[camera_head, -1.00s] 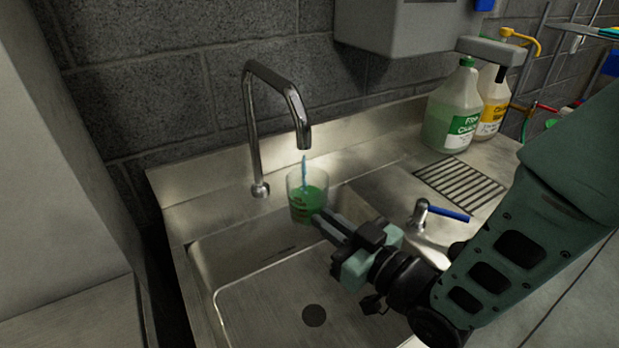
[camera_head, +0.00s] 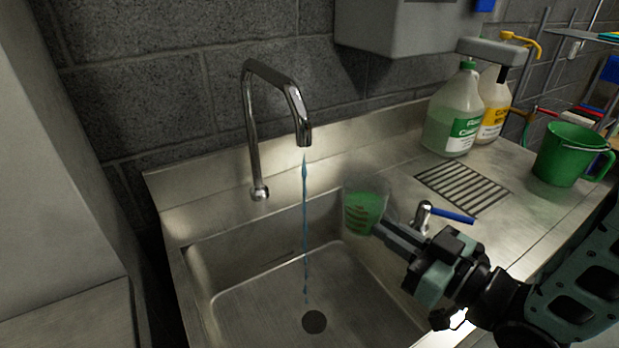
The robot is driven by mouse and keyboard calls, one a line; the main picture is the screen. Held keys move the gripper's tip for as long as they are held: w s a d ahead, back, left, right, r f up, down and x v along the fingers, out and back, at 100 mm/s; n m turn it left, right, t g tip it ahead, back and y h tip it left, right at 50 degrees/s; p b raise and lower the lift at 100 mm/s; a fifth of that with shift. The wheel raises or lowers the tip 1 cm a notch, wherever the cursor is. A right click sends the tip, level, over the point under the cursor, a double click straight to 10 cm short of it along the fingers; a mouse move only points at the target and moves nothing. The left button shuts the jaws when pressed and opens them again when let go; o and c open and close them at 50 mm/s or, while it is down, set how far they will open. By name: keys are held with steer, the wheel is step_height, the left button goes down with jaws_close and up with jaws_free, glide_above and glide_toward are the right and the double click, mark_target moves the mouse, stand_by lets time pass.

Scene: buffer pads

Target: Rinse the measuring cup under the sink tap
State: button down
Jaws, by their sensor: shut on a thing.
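The cup looks slightly tilted. The curved metal tap (camera_head: 275,75) stands at the back of the sink. A thin blue stream of water (camera_head: 305,220) runs from its spout toward the drain. The cup is to the right of the stream, apart from it. The tap lever (camera_head: 450,214) with a blue handle is just right of the cup.
A green bucket (camera_head: 568,155) stands on the right counter. Two labelled jugs (camera_head: 454,115) stand at the back right. A slotted drain grate (camera_head: 462,187) lies between them and the sink. A grey wall box (camera_head: 400,25) hangs above. The sink basin is empty.

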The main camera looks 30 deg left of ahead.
steer(key=s+d+p, duration=1)
steer(key=d+p, duration=0.4)
steer(key=shift+s+d+p, duration=0.15)
steer(key=shift+s+p, duration=0.2)
steer(key=shift+s, duration=0.05)
stand_by(0.6)
stand_by(0.4)
